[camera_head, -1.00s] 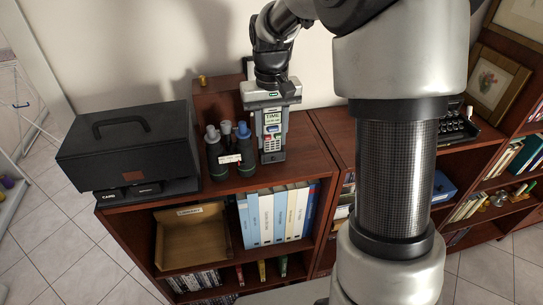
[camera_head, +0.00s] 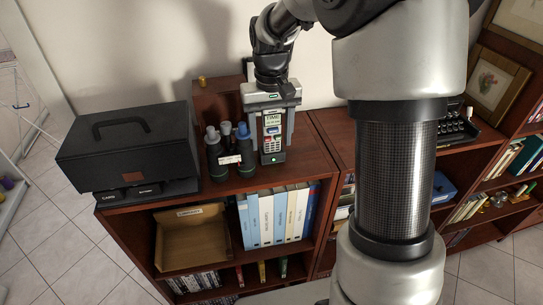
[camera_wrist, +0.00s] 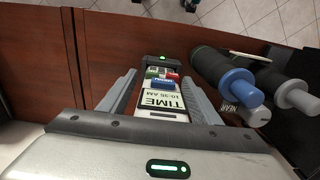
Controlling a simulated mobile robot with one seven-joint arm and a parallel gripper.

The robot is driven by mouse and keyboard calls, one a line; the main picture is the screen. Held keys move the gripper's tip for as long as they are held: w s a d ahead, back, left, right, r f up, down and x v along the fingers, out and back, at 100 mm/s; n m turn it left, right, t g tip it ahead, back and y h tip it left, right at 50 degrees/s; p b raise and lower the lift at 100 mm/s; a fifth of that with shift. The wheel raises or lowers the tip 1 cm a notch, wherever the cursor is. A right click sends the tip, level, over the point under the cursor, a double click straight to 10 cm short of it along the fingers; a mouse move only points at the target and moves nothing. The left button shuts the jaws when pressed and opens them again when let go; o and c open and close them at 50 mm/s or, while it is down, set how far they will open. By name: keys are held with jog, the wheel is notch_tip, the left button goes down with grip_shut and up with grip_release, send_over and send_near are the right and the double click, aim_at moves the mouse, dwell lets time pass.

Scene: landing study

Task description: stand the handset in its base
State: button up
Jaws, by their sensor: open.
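The handset (camera_head: 273,131) is a slim grey device with a TIME screen and red, blue and green buttons. It stands upright in its dark base (camera_head: 273,158) on the cabinet top, and a green light glows on the base's front. The wrist view shows the handset's screen (camera_wrist: 160,99) and the base (camera_wrist: 162,60) with its light on. My gripper (camera_wrist: 160,76) points down over the handset, its fingers apart on either side with gaps showing. The handset's upper end is hidden by my gripper, and its foot is inside the base.
Three dark bottles (camera_head: 229,155) with blue and grey caps stand close to the left of the base. A black box (camera_head: 130,145) with a handle stands further left. The wood cabinet top (camera_head: 310,150) is clear to the right. The cabinet's front edge is just below the base.

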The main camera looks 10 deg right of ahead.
notch_tip(320, 180, up, 18)
jog(key=shift+f+p, duration=0.25)
jog(key=shift+p, duration=0.15)
jog(key=s+f+t, duration=0.2)
jog(key=s, duration=0.9)
jog(key=s+f+t, duration=0.3)
jog(key=s, duration=0.8)
jog(key=shift+d+t, duration=0.25)
jog(key=shift+t, duration=0.05)
